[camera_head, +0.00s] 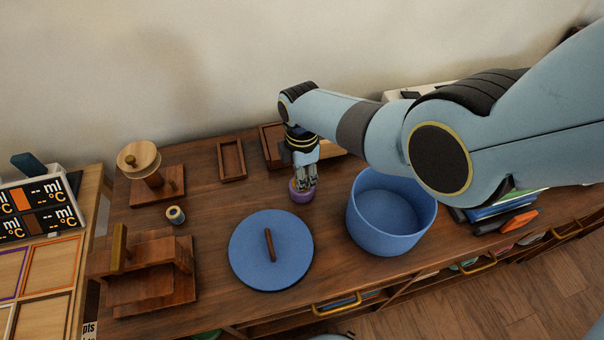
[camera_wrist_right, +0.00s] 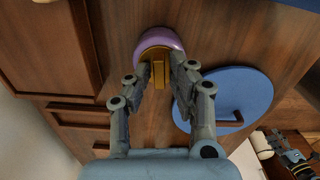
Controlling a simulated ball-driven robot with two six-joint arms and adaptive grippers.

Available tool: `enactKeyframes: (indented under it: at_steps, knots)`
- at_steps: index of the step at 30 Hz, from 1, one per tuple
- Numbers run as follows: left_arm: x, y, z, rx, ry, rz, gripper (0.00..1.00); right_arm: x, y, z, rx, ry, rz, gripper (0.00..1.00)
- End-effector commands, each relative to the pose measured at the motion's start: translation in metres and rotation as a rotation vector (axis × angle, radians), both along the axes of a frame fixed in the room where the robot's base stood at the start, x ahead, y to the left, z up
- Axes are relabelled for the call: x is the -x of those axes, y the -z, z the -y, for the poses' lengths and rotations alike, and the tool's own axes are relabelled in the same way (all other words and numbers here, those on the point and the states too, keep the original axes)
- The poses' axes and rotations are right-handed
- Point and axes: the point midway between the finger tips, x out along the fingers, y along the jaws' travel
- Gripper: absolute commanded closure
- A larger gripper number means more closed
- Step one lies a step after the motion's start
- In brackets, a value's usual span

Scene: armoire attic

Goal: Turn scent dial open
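The scent dial is a round purple pot (camera_head: 302,192) on the wooden cabinet top, in the middle of the head view. In the right wrist view its purple body (camera_wrist_right: 160,38) shows at top centre, with a gold disc and raised gold bar (camera_wrist_right: 158,74) facing the camera. My right gripper (camera_head: 306,180) points down over the dial. In the wrist view its two fingertips (camera_wrist_right: 162,68) stand on either side of the gold bar, with a narrow gap visible at the right finger; contact on the left cannot be told.
A blue lid (camera_head: 250,262) with a brown handle lies in front of the dial, and an open blue tub (camera_head: 390,240) stands to its right. Small wooden trays (camera_head: 231,160) lie behind. A thread spool (camera_head: 175,215) and wooden stands (camera_head: 150,275) are at left.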

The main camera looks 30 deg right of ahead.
Motion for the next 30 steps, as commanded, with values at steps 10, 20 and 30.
enactKeyframes:
  at_steps: [10, 20, 30]
  knots:
    - [0.001, 0.000, -0.002, -0.002, 0.000, -0.001, 0.60, 0.000, -0.001, 0.000, 0.001, 0.001, 0.001, 0.65]
    - [0.000, 0.000, -0.001, -0.001, 0.000, 0.000, 0.60, 0.000, -0.028, 0.000, 0.001, 0.000, 0.004, 0.65]
    - [0.000, 0.000, 0.000, 0.000, 0.000, 0.000, 0.60, -0.001, -0.095, 0.000, 0.001, 0.000, 0.005, 0.65]
